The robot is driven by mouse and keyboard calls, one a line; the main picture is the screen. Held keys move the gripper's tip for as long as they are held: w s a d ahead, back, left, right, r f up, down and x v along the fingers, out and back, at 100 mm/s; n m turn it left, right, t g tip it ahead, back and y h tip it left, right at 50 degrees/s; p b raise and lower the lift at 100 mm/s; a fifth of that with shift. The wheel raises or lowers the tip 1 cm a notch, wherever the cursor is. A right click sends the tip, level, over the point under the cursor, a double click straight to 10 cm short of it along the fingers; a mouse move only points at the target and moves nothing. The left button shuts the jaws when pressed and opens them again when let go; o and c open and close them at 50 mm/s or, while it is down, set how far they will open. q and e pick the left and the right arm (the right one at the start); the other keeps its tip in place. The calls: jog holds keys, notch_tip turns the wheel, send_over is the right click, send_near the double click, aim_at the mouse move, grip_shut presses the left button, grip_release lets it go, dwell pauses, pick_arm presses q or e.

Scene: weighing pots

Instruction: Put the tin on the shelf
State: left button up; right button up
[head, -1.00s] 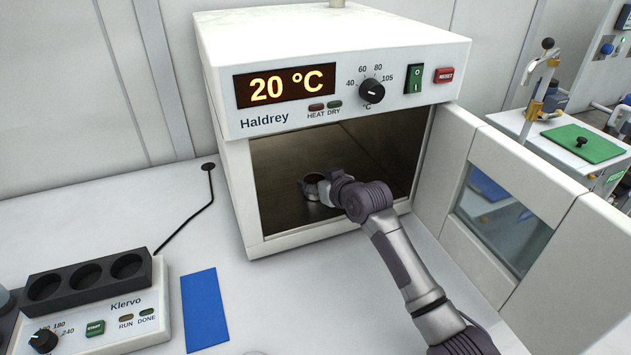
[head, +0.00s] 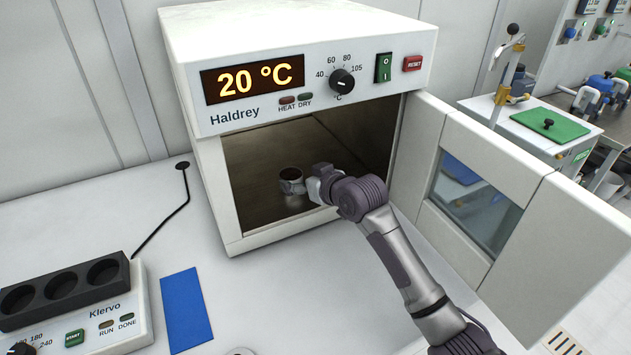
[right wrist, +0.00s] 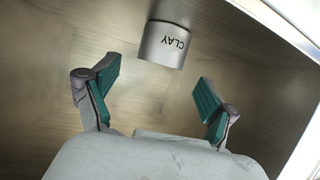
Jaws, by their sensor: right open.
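A small silvery tin (head: 291,184) with a dark open top stands upright on the floor of the oven chamber, left of centre. In the right wrist view the tin (right wrist: 163,46) carries the label CLAY, upside down in the picture, and stands just beyond the fingertips. My right gripper (head: 316,186) is in the oven opening, to the right of the tin. Its two green-padded fingers (right wrist: 157,80) are spread wide with nothing between them. My left gripper is not in view.
The oven (head: 208,135) marked Haldrey reads 20 °C. Its door (head: 525,190) stands open to the right, beside my arm. A Klervo block heater (head: 120,300) and a blue mat (head: 186,308) are on the bench at left.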

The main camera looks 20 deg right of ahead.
jog(key=v, duration=0.7)
